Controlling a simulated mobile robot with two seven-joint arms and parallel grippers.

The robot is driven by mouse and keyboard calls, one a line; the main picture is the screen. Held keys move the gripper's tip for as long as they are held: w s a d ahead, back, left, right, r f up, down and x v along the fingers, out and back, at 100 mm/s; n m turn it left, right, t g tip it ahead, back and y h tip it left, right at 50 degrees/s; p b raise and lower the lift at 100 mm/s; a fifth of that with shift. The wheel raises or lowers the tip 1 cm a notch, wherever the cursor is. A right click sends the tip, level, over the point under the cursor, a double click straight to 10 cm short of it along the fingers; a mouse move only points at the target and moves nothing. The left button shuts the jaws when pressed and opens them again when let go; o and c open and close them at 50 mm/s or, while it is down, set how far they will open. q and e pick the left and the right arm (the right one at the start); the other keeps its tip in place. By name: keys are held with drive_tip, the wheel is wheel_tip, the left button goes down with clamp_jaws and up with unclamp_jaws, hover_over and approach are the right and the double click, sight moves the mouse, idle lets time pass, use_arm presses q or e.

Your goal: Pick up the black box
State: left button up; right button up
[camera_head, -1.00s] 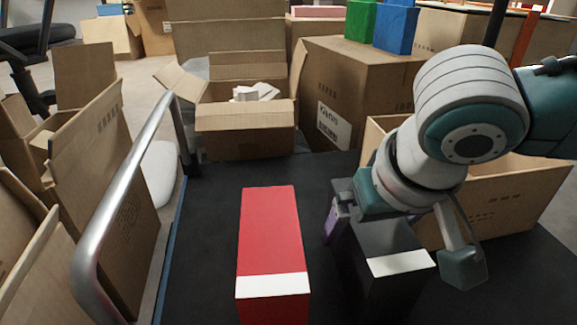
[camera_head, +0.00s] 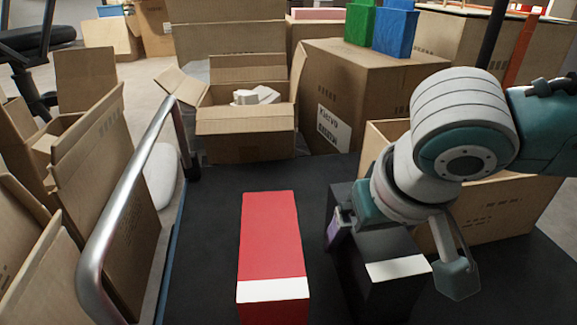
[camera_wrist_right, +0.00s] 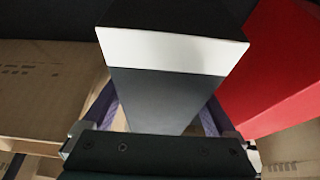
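The black box (camera_head: 378,282) has a white band across its top near the front end and stands on the dark platform, right of a red box. My right gripper (camera_wrist_right: 160,118) is over it, with one purple-padded finger on each side. In the right wrist view a gap shows between the left pad and the box (camera_wrist_right: 165,95), so the gripper looks open around it. My left gripper is in no view.
The red box (camera_head: 270,240) with a white band stands close on the left. An open carton (camera_head: 490,215) lies just right of the black box, behind my arm. A metal rail (camera_head: 125,200) edges the platform (camera_head: 215,200) at left. Cartons stand behind.

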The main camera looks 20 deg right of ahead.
clamp_jaws()
idle(0.5)
